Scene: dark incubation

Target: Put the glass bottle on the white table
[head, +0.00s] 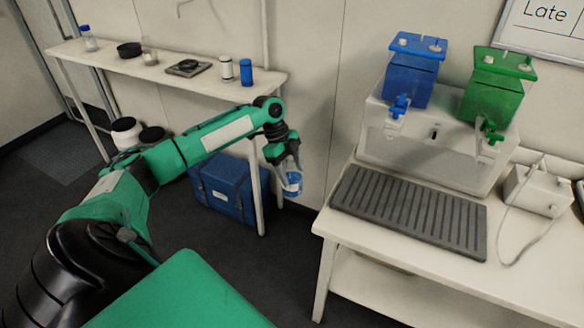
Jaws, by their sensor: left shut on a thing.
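My left gripper (287,166) points down at the end of the green arm, in the middle of the head view. It is shut on a small clear glass bottle with blue on it (293,184). The bottle is held in the air, left of the near white table (330,222) on the right and in front of the far white table (215,88). The fingers hide part of the bottle. My right gripper is out of view.
On the right table are a dark ribbed mat (408,212), a white stand with a blue container (408,80) and a green container (492,95), and a white box with a cable (537,190). A blue crate (225,190) sits under the far table, which holds several small items.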

